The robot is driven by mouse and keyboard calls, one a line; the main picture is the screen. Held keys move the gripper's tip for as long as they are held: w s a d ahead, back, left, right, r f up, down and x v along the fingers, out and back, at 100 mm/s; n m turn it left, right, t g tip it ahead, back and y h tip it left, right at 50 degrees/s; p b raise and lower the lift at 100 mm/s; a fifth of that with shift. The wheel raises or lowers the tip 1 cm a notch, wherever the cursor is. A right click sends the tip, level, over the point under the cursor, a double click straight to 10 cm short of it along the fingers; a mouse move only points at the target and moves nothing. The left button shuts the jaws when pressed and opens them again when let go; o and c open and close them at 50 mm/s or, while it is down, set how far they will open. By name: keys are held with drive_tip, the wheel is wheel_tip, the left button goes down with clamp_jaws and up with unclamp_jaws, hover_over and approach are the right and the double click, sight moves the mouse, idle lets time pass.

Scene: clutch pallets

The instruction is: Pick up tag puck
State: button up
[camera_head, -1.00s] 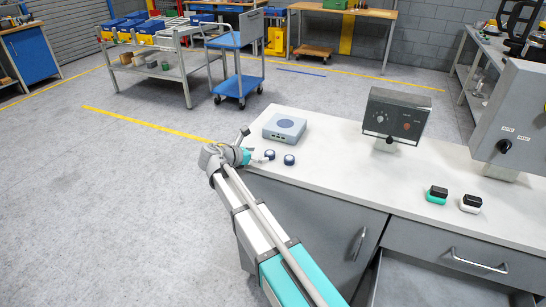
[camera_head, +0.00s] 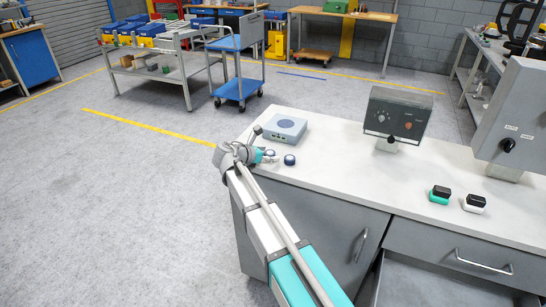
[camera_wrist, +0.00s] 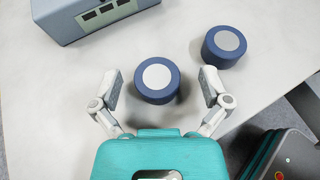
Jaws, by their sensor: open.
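Two round dark blue pucks with pale grey tops sit on the white counter. In the wrist view one puck (camera_wrist: 157,79) lies between and slightly beyond the tips of my gripper (camera_wrist: 161,90). The other puck (camera_wrist: 224,46) stands apart to the right, outside the right finger. My gripper is open, with nothing held. In the head view the right-hand puck (camera_head: 289,160) shows clear, while the other puck (camera_head: 269,154) is partly hidden by my gripper. I cannot tell which one is the tag puck.
A grey-blue box (camera_head: 285,129) with a round top disc stands just behind the pucks. A control box (camera_head: 396,113) stands farther right on the counter (camera_head: 340,165). A green-and-black item (camera_head: 439,194) and a white-and-black item (camera_head: 474,203) lie near the front edge.

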drive_tip(key=c, duration=1.1)
drive_tip(key=shift+r, duration=0.2)
wheel_tip(320, 180, up, 2)
drive_tip(key=shift+r+p, duration=0.1)
drive_tip(key=shift+p, duration=1.1)
drive_tip(key=s+r+p, duration=1)
drive_tip(key=s, duration=0.4)
drive_tip(key=shift+a+r+p, duration=0.25)
drive_tip(key=shift+a+p, duration=0.05)
drive_tip(key=shift+a, duration=0.1)
